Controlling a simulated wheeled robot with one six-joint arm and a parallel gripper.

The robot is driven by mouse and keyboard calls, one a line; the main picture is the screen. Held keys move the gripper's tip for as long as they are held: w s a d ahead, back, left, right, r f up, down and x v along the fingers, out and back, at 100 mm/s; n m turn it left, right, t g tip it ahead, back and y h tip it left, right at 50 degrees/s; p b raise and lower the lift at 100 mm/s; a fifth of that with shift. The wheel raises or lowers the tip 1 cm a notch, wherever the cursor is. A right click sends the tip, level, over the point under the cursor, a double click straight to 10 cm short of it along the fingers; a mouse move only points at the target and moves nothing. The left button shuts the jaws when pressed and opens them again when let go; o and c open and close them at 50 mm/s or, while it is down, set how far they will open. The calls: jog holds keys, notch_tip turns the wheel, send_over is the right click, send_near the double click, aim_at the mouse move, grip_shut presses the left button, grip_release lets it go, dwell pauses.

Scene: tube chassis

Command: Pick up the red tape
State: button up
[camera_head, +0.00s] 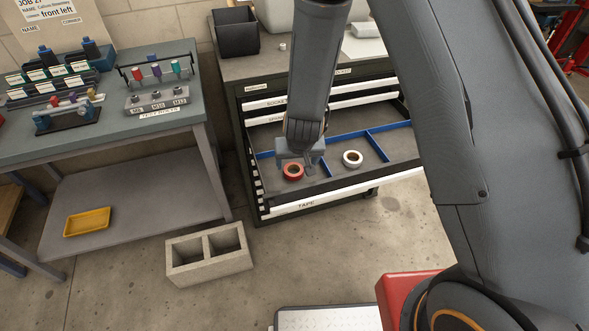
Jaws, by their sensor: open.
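The red tape (293,171) is a roll lying in the open drawer labelled TAPE, in a compartment near the drawer's front. My gripper (297,163) points down over the drawer, right at the red tape's back edge. The gripper's body hides part of the roll's far side. The jaws are open; whether a finger touches the roll cannot be told. The open drawer (290,208) has a white front edge and blue dividers (350,137). A white tape roll (352,158) lies in the compartment to the right.
A workbench (120,130) with racks of tools stands at the left, a yellow tray (87,221) on its lower shelf. A black bin (235,32) stands on the cabinet top. Upper drawers (265,103) are behind the gripper.

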jog(key=shift+x, duration=1.1)
jog(key=shift+w+a+p+x, duration=0.15)
jog(key=shift+p+x, duration=0.4)
jog(key=shift+x, duration=0.75)
jog(key=shift+w+a+p+x, duration=0.15)
jog(key=shift+p+x, duration=0.4)
jog(key=shift+x, duration=0.7)
jog(key=shift+s+r, duration=0.1)
jog(key=c, duration=1.2)
jog(key=shift+o, duration=0.2)
jog(key=shift+r, duration=0.1)
